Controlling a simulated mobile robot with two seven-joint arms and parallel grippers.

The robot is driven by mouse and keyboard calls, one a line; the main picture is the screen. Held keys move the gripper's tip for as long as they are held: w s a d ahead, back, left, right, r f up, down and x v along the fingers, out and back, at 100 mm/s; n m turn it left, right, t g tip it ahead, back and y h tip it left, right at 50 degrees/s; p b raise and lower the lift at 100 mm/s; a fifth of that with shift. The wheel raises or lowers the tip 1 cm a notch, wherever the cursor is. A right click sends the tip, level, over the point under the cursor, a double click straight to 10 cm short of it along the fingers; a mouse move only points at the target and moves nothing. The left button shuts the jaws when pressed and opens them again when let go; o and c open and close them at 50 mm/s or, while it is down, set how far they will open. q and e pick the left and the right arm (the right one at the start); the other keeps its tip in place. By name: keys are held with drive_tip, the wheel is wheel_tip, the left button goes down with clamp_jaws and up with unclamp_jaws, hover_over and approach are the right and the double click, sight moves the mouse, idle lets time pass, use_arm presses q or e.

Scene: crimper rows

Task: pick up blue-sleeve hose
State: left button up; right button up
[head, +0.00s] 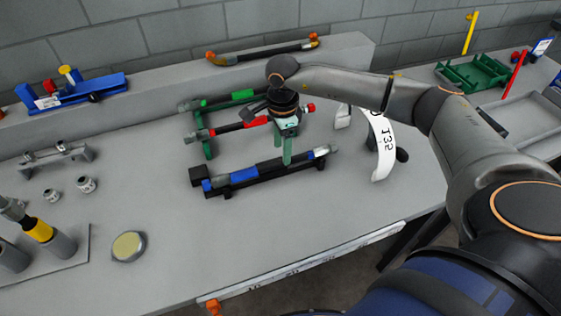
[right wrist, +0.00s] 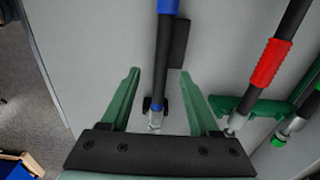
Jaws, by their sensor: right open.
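The blue-sleeve hose (head: 244,175) lies along a low black rack (head: 215,190) on the table, with a metal fitting at its right end. My right gripper (head: 287,158) is above its right part, fingers pointing down. In the right wrist view, my right gripper (right wrist: 159,72) is open, and the dark hose (right wrist: 162,50) runs between its two green fingers with gaps on both sides. Its blue sleeve shows at the top edge there. Whether the fingertips are level with the hose is hard to tell. My left gripper is not in view.
Just behind lie a red-sleeve hose (head: 255,122) and a green-sleeve hose (head: 242,96) on a green rack; the red one also shows close by in the right wrist view (right wrist: 270,63). A white curved label (head: 383,145) stands right. The table front is mostly clear.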

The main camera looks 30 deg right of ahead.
sight(281, 161)
wheel_tip(281, 161, down, 5)
drive_tip(key=shift+w+a+r+p, duration=0.1)
drive_tip(key=shift+w+p, duration=0.05)
drive_tip(key=shift+p, duration=0.25)
clamp_jaws()
idle(1.2)
